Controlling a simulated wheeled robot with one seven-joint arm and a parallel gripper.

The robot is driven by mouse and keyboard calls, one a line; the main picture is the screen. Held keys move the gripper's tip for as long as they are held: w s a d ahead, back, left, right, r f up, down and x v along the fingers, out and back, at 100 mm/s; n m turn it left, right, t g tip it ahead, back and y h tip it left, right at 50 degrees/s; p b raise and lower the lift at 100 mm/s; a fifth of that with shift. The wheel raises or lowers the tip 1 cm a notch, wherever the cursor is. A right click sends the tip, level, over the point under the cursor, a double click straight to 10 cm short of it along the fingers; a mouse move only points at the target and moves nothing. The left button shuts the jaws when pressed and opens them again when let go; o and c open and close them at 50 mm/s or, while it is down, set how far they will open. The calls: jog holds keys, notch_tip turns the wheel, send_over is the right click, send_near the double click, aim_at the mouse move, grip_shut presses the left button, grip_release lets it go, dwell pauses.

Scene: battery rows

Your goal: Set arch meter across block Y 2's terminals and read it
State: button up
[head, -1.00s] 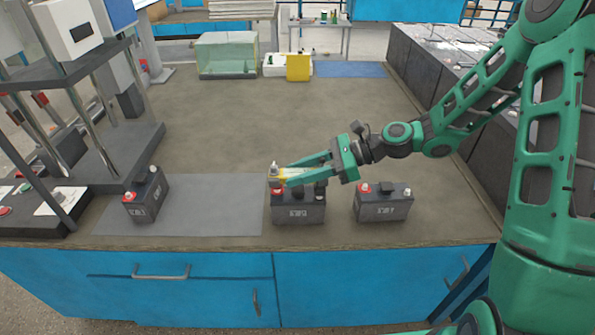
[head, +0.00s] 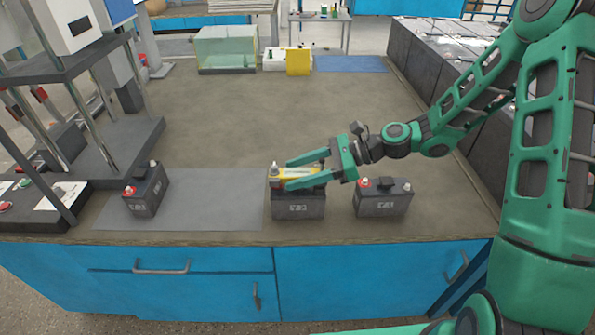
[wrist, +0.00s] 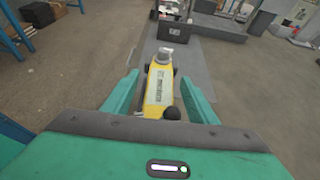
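The arch meter (head: 295,174) is yellow with a silver knob at its left end. It lies lengthwise over the top of the middle battery block (head: 298,208) and seems to rest there. The block's label is too small to read surely, and its terminals are hidden by the meter and fingers. My gripper (head: 306,171) is open, one finger on each side of the meter. In the wrist view the meter (wrist: 159,88) lies between the fingers with a gap on both sides. Its reading cannot be made out.
Similar dark blocks stand left (head: 146,190) on the grey mat (head: 215,200) and right (head: 384,198) on the bench. A dark rack (head: 118,150) stands at the left. A glass tank (head: 227,50) and a yellow item (head: 298,62) stand at the back. The bench middle is clear.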

jog(key=v, duration=1.1)
jog(key=shift+a, duration=0.1)
jog(key=s+d+f+n+h, duration=0.2)
jog(key=s+d+n+h, duration=0.65)
jog(key=d, duration=0.65)
jog(key=s+d+r+n+h, duration=0.1)
jog(key=s+d+r+h, duration=0.1)
jog(key=s+d, duration=0.4)
jog(key=s+d+r+n+h, duration=0.2)
jog(key=s+d+r, duration=0.3)
jog(key=s, duration=0.9)
jog(key=shift+d+h, duration=0.45)
jog(key=shift+d, duration=0.15)
